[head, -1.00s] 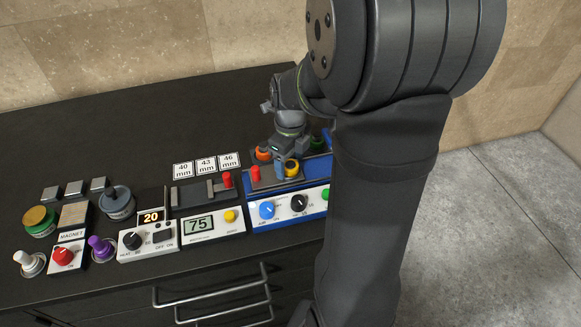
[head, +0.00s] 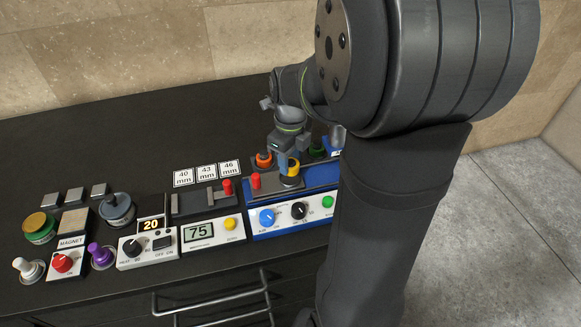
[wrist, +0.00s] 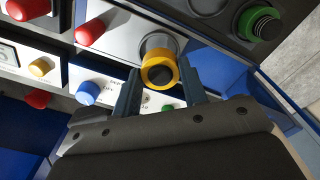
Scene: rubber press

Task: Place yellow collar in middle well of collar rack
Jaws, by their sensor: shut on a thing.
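My gripper (head: 291,163) is shut on the yellow collar (head: 293,170), just above the grey plate of the blue-cased unit (head: 318,176). In the wrist view the yellow collar (wrist: 159,73) sits between my two dark fingers (wrist: 160,92), in line with a grey metal cylinder (wrist: 157,42). Whether the collar still surrounds that cylinder I cannot tell. Behind my gripper stand an orange collar (head: 264,160) and a green collar (head: 316,151); the green one (wrist: 260,24) also shows in the wrist view.
Left of the blue unit is a white unit reading 75 (head: 199,232) and a magnet station (head: 65,263). Size cards (head: 206,171) stand behind. A red handle (head: 255,181) rises close left of my gripper. The black bench behind is clear.

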